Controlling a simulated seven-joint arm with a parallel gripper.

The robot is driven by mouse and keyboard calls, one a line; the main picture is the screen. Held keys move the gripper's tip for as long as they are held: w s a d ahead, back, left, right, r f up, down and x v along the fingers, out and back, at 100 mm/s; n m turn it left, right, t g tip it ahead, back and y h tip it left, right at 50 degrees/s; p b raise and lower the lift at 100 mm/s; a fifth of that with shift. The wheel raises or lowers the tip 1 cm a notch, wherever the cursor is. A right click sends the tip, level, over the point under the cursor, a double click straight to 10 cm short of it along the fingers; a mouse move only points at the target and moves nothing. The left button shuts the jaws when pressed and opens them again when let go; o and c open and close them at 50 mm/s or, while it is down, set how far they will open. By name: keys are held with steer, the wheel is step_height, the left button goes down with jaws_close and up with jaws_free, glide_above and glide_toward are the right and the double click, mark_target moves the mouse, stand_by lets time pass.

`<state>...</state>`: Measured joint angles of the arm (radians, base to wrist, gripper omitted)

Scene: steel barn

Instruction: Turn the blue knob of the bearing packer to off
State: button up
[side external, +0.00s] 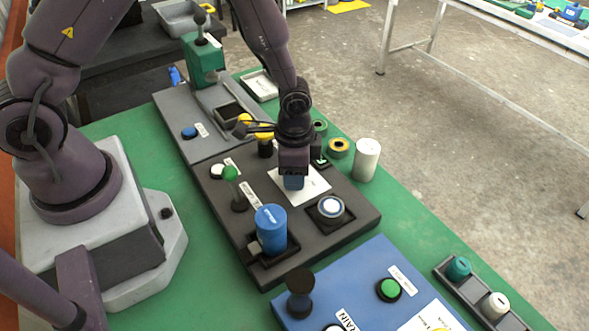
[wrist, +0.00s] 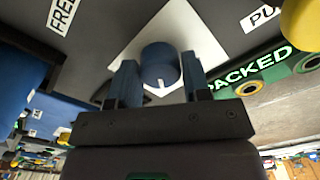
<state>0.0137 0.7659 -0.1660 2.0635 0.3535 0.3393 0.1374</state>
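The blue knob (wrist: 158,62) stands on a white square plate (wrist: 206,42) in the wrist view. Its white pointer line faces the bottom of that picture, toward my gripper's body. My gripper (wrist: 158,70) is open, with one dark blue finger on each side of the knob and a visible gap at both sides. In the side external view my gripper (side external: 293,176) is low over the white plate (side external: 316,184) on the dark bearing packer panel (side external: 340,222). There the fingers hide most of the knob. Any lettering around the knob is not readable.
On the dark panel stand a blue cylinder (side external: 270,228), a green-topped lever (side external: 230,175) and a white-blue round button (side external: 331,207). A yellow-topped post (side external: 264,140) is close behind my gripper. A white cylinder (side external: 366,160) and bearing rings (side external: 339,147) stand at the right edge.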

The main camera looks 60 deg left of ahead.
steer(key=o, duration=0.3)
steer(key=shift+o, duration=0.2)
step_height(320, 180, up, 13)
stand_by(0.3)
